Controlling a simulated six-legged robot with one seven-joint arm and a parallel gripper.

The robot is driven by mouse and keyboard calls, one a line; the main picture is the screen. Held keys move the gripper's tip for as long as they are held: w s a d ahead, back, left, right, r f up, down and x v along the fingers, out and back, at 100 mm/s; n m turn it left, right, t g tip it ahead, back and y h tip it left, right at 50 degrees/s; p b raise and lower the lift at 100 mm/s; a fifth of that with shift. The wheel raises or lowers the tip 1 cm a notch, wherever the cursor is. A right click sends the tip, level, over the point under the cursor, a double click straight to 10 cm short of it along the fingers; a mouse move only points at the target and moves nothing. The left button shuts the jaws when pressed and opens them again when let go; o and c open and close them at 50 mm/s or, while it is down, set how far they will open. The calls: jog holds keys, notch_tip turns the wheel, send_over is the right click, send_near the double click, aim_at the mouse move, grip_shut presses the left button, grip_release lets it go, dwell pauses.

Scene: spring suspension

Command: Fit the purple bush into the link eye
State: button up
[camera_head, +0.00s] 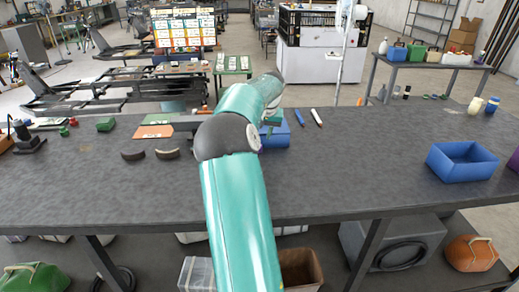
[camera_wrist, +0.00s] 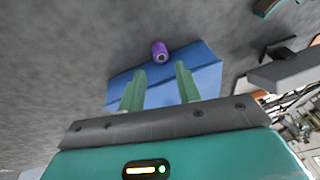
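The purple bush (camera_wrist: 159,52) is a small cylinder with a pale ring on its end. In the wrist view it shows just beyond my fingertips, at the far edge of a blue tray (camera_wrist: 208,76). My gripper (camera_wrist: 160,69) has two green fingers spread apart with nothing between them. The bush lies ahead of the gap, roughly centred. A dark grey bar (camera_wrist: 290,68) at the right of the wrist view may be the link; no eye is clear.
A blue pen (camera_head: 299,117) and a white one (camera_head: 316,117) lie behind. A blue bin (camera_head: 462,163) stands at the right. The bench between is clear.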

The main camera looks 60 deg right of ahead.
jog(key=x, duration=0.6)
jog(key=shift+w+f, duration=0.1)
jog(key=shift+f, duration=0.15)
grip_shut()
